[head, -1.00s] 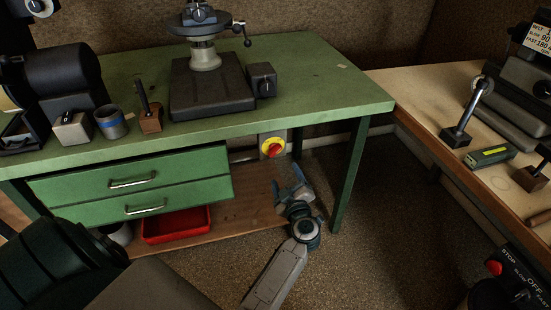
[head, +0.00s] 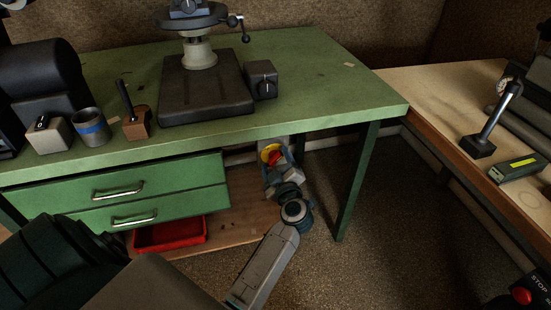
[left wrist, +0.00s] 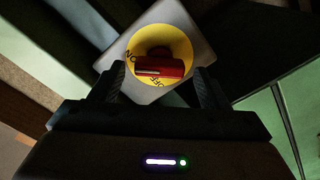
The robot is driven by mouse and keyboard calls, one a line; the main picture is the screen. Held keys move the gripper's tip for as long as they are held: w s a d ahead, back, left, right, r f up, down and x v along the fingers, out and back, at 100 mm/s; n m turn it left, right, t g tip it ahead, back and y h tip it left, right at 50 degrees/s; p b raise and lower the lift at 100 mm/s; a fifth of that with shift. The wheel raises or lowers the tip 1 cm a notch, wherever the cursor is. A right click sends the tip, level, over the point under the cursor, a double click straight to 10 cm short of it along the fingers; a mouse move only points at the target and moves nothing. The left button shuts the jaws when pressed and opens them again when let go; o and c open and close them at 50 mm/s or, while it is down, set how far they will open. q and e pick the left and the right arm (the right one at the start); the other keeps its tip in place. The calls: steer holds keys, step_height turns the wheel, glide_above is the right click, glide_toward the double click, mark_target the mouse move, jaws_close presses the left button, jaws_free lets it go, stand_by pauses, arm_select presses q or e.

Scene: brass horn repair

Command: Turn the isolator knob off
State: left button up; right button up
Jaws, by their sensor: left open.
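The isolator knob is a red bar handle (left wrist: 160,67) on a round yellow plate (left wrist: 178,42) marked ON and OFF, fixed to a grey box (left wrist: 205,55). In the head view the red knob (head: 272,157) shows partly below the green table's edge, with my left gripper (head: 279,168) in front of it. In the left wrist view my left gripper (left wrist: 159,80) is open, one finger to each side of the red handle. I cannot tell whether the fingers touch it. My right gripper is not in view.
The green table (head: 310,80) overhangs the knob, with drawers (head: 120,190) to the left and a table leg (head: 355,180) to the right. A red tray (head: 170,235) sits on the low wooden shelf.

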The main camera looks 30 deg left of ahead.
arm_select(q)
steer(key=shift+w+a, duration=0.15)
steer(key=shift+a, duration=0.05)
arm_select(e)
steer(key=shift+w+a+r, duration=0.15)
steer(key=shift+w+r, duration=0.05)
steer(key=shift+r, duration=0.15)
arm_select(q)
steer(key=c, duration=1)
